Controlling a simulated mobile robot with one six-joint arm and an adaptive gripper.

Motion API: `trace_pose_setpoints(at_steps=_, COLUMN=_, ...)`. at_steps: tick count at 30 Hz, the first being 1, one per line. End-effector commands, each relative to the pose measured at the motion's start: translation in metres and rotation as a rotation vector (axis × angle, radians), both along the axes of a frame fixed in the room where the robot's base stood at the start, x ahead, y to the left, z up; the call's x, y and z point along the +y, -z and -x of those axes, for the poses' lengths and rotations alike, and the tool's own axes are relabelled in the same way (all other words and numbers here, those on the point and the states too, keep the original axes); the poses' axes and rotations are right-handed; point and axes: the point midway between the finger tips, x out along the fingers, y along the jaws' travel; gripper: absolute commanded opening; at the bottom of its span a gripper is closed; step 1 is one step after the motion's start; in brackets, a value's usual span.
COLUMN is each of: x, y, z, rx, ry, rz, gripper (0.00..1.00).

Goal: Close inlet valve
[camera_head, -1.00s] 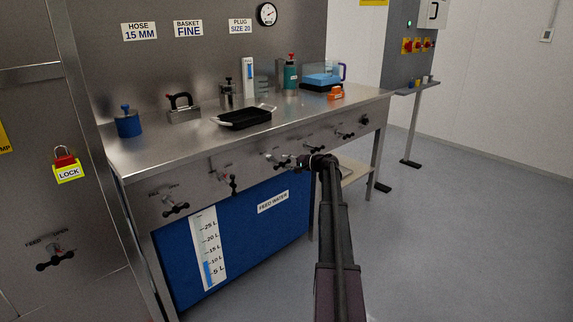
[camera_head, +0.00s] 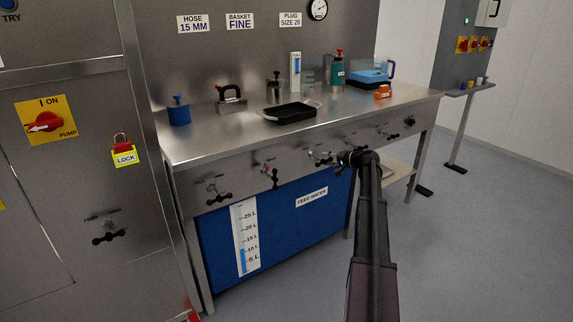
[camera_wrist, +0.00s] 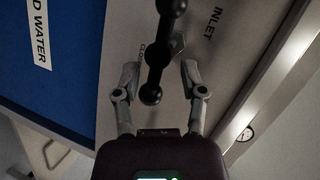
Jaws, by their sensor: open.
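The inlet valve is a black bar handle with round knobs (camera_wrist: 151,95) on the bench's metal front panel, beside the printed word INLET. In the wrist view its bar runs from the top edge down between my fingers. My gripper (camera_wrist: 159,78) is open, one finger on each side of the handle, with gaps visible on both sides. In the head view my gripper (camera_head: 345,160) is at the bench front, just right of a valve handle (camera_head: 319,158) that seems to be the same one.
More valve handles (camera_head: 218,192) line the bench front (camera_head: 250,165). A blue feed water tank (camera_head: 290,215) with a level scale is below. A black tray (camera_head: 290,113) and several vessels stand on top. A pump switch (camera_head: 45,121) and padlock (camera_head: 123,151) are left.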

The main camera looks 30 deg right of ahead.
Motion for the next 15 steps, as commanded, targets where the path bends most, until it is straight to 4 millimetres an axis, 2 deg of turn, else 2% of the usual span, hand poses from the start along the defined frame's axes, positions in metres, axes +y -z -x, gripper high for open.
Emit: trace_pose_setpoints(at_steps=15, x=0.0078, y=-0.0102, z=0.0013, rx=-0.037, ry=0.0, rz=0.457, gripper=0.54)
